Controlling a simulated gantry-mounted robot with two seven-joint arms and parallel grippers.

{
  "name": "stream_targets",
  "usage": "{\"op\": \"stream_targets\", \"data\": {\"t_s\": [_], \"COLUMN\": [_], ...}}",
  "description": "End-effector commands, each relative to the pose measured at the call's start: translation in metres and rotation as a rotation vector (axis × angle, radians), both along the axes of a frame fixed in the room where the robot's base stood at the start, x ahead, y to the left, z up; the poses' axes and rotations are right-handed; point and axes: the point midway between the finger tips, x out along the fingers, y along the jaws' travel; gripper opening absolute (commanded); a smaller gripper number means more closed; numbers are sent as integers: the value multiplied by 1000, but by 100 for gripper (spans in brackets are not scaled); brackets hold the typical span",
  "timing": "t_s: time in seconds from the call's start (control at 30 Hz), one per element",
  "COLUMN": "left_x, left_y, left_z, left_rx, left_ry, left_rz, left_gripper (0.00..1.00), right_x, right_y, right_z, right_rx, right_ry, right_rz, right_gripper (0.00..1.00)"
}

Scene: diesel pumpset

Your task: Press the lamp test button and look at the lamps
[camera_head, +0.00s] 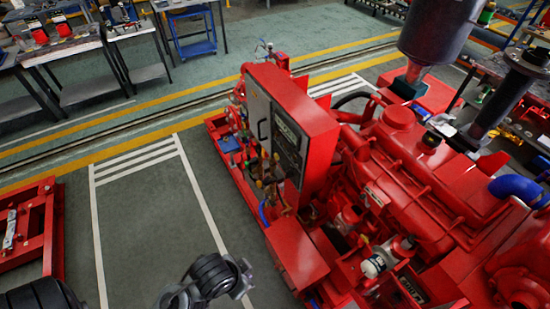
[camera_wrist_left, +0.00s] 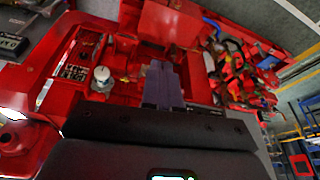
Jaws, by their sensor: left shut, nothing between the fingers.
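The red control cabinet (camera_head: 306,110) stands on the pumpset in the head view. Its front carries a dark panel (camera_head: 289,140) seen at a steep angle; the lamps and the lamp test button are too small to tell. My left gripper (camera_wrist_left: 160,70) shows in the left wrist view with its grey fingers shut and empty, over the red machinery. Part of my arm (camera_head: 208,278) shows at the bottom of the head view, in front of the pumpset and apart from the cabinet. The cabinet front cannot be made out in the wrist view. My right gripper is not in view.
The red engine (camera_head: 400,160) fills the right side. A white-topped filter (camera_head: 374,266) sits low on it and also shows in the wrist view (camera_wrist_left: 102,77). A red frame (camera_head: 48,235) lies at the left. The floor between (camera_head: 150,220) is clear. Workbenches stand behind.

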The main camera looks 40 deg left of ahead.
Motion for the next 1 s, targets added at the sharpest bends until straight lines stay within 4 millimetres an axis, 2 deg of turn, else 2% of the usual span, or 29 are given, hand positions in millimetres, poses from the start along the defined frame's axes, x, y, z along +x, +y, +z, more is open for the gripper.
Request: {"op": "stream_targets", "data": {"t_s": [0.47,0.57,0.7,0.77,0.87,1.0], "left_x": [0,7,25,35,54,90], "left_y": [0,-1,-4,-4,6,38], "left_z": [0,2,4,-2,-21,-64], "left_rx": [4,6,11,19,53,142], "left_ry": [-1,-36,-138,-186,-268,-402], "left_rz": [-9,-35,-86,-112,-148,-184], "left_gripper": [0,0,0,0,0,0], "right_x": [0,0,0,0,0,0], "right_y": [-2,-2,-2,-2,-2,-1], "right_z": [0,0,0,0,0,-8], "right_rx": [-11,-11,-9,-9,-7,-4], "right_ry": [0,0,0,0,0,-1], "right_rz": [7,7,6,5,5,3], "right_gripper": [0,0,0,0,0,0]}}
